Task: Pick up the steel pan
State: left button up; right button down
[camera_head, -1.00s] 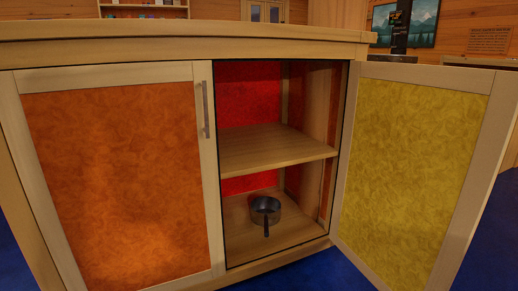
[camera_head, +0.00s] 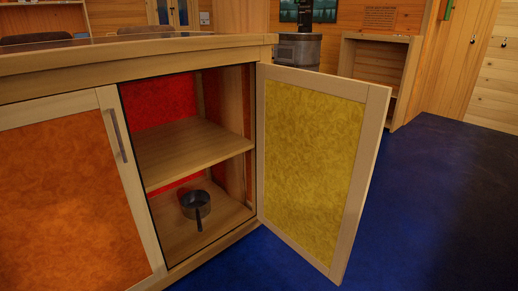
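The steel pan (camera_head: 196,204) is a small dark grey pan with a dark handle pointing toward me. It stands upright on the bottom board (camera_head: 226,213) of the open cabinet compartment, below the middle shelf (camera_head: 190,150). Neither of my grippers shows in the head view, so nothing is seen near the pan.
The cabinet's right door (camera_head: 314,160), with a yellow panel, stands wide open to the right. The left door (camera_head: 66,205), with an orange panel, is shut. A countertop (camera_head: 150,52) lies above. Blue floor (camera_head: 440,200) is free on the right. A wooden shelf unit (camera_head: 371,62) stands behind.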

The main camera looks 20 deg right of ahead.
aim_at(196, 205)
jog(key=l+u, duration=0.2)
jog(key=u, duration=0.15)
jog(key=l+u, duration=0.55)
jog(key=l, duration=0.5)
jog(key=l+u, duration=0.15)
jog(key=l, duration=0.55)
jog(key=k+l+u, duration=0.2)
jog(key=l, duration=0.45)
jog(key=k+l, duration=0.1)
jog(key=l, duration=0.9)
jog(key=k+l, duration=0.15)
jog(key=l, duration=0.8)
jog(key=i+j+z, duration=0.3)
jog(key=j+z, duration=0.2)
jog(key=j, duration=1.05)
jog(key=j+z, duration=0.5)
jog(key=j, duration=1.05)
